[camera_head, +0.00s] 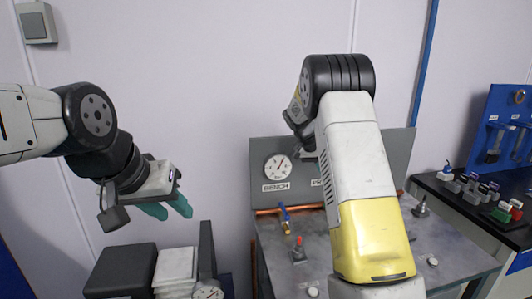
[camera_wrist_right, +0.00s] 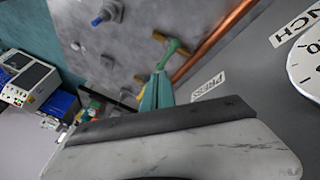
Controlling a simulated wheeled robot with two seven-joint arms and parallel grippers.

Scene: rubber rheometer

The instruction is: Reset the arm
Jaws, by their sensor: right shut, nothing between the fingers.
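My left gripper (camera_head: 167,208) hangs at the left of the head view, its two teal fingers apart and nothing visible between them. It is in the air in front of the wall, above a dark box and a white stack. My right arm reaches forward over the bench, and its forearm hides most of its gripper in the head view. In the right wrist view, my right gripper (camera_wrist_right: 157,90) has its teal fingers together and empty. A green valve lever (camera_wrist_right: 172,52) on a brass fitting shows just beyond the fingertips; I cannot tell whether they touch.
A grey panel (camera_head: 262,150) with a round gauge (camera_head: 277,167) stands behind the metal bench (camera_head: 455,262). A blue-handled valve (camera_head: 285,214) and a red knob (camera_head: 298,242) are on the bench. The dark box (camera_head: 122,268) is at lower left. A rack of samples (camera_head: 470,188) stands on the right counter.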

